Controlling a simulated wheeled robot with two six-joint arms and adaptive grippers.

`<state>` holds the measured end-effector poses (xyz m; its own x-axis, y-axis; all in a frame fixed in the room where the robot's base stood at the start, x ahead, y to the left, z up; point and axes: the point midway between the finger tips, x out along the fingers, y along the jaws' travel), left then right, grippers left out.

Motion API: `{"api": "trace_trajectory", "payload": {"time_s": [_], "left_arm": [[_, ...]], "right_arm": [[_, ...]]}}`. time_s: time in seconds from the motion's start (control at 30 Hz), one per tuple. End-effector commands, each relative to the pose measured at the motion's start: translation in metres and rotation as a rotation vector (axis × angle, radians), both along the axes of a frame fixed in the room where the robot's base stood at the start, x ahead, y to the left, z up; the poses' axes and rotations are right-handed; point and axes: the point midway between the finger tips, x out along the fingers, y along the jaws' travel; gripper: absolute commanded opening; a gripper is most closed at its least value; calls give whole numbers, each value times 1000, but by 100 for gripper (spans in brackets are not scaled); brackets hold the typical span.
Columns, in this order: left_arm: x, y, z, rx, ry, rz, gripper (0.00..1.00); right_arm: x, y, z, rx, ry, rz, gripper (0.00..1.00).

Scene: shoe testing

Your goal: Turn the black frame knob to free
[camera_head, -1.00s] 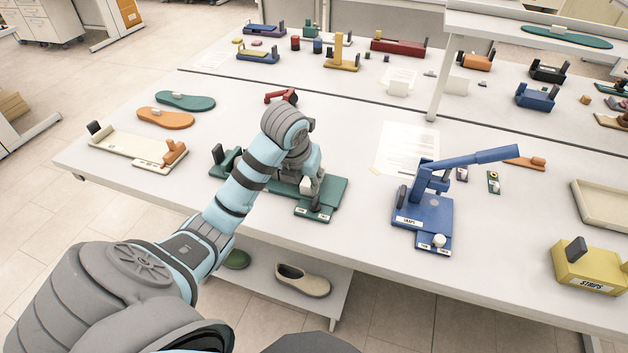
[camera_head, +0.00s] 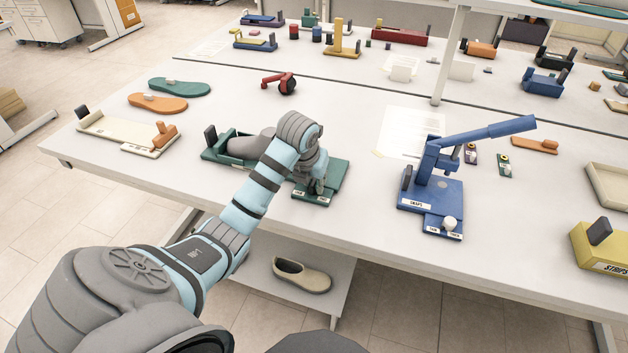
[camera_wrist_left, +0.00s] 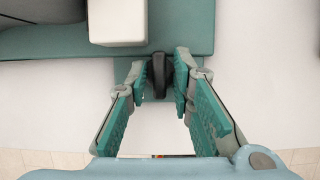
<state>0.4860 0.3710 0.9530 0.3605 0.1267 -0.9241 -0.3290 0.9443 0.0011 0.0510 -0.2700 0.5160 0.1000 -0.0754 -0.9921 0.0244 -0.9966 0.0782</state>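The green frame (camera_head: 340,172) stands on the front part of the table, with a grey shoe form (camera_head: 244,147) on it. My left gripper (camera_head: 317,188) points down over the frame's right end and mostly hides the knob in the head view. In the left wrist view the black knob (camera_wrist_left: 159,76) sits on a small green plate. The left gripper's teal-padded fingertips (camera_wrist_left: 163,72) are on both sides of it. A narrow gap shows on the right, so the gripper looks open around the knob. My right gripper is not in view.
A blue press (camera_head: 431,200) with a long raised lever stands to the right. A cream block (camera_wrist_left: 117,22) lies close beyond the knob in the wrist view. A cream holder (camera_head: 110,128) is at the left. A paper sheet (camera_head: 411,132) lies behind.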

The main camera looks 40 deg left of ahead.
Motion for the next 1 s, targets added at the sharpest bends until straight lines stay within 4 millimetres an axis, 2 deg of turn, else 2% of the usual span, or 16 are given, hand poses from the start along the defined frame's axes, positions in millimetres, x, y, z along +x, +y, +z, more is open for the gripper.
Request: {"api": "trace_trajectory", "payload": {"time_s": [0.03,0.1,0.57,0.77,1.0], "left_arm": [[0,0,0,0,0,0,8],[0,0,0,0,0,0,0],[0,1,0,1,0,-28,0],[0,1,0,0,0,-113,0],[-1,3,0,0,0,-300,0]], "right_arm": [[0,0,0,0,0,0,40],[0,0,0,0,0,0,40],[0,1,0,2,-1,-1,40],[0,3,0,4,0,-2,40],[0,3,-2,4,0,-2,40]]}}
